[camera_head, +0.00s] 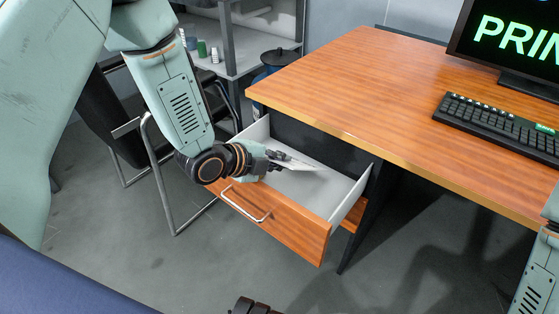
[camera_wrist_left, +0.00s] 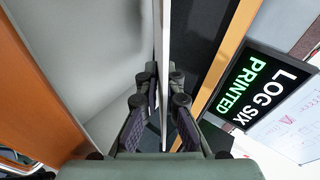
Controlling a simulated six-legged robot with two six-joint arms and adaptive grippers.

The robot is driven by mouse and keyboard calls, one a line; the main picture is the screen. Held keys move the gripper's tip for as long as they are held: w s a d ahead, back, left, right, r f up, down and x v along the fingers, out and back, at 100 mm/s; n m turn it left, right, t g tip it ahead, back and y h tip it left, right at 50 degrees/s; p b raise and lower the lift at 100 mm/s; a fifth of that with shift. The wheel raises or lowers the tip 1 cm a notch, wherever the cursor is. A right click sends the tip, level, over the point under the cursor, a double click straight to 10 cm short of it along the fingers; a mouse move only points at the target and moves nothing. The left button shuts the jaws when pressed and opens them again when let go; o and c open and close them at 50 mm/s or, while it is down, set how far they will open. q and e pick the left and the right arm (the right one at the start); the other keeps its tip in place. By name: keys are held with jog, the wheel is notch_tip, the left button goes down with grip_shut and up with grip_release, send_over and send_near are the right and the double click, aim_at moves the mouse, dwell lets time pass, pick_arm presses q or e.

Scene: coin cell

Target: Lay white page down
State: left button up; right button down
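The white page (camera_head: 303,166) is a thin pale sheet at my left gripper, inside the open drawer in the head view. In the left wrist view the page (camera_wrist_left: 163,50) shows nearly edge-on between the fingers. My left gripper (camera_head: 283,159) reaches over the drawer's left side; its fingers (camera_wrist_left: 163,88) are closed on the page. The drawer (camera_head: 285,225) is pulled out, with a wooden front, metal handle and white inside. I cannot tell whether the page touches the drawer floor. My right gripper is out of view; only part of that arm shows at the right edge.
The wooden desk (camera_head: 365,75) stands above and behind the drawer, with a keyboard (camera_head: 495,125) and monitor (camera_head: 510,45). A metal-framed chair (camera_head: 160,180) is left of the drawer. The monitor (camera_wrist_left: 258,95) reads "LOG SIX PRINTED".

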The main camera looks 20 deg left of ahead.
pick_arm(q)
jog(key=o, duration=0.4)
jog(key=shift+s+f, duration=0.45)
jog(key=shift+f, duration=0.15)
jog(key=shift+r+p, duration=0.35)
jog(key=shift+r, duration=0.2)
jog(key=p+v, duration=0.1)
jog(key=v, duration=0.2)
jog(key=p+v, duration=0.2)
jog(key=v, duration=0.2)
jog(key=p+v, duration=0.2)
jog(key=v, duration=0.2)
jog(key=shift+w+a+r, duration=0.1)
jog(key=shift+w+r, duration=0.25)
jog(key=shift+s+a+r+p, duration=0.15)
jog(key=shift+s+p, duration=0.15)
jog(key=shift+p, duration=0.2)
jog(key=shift+s, duration=0.1)
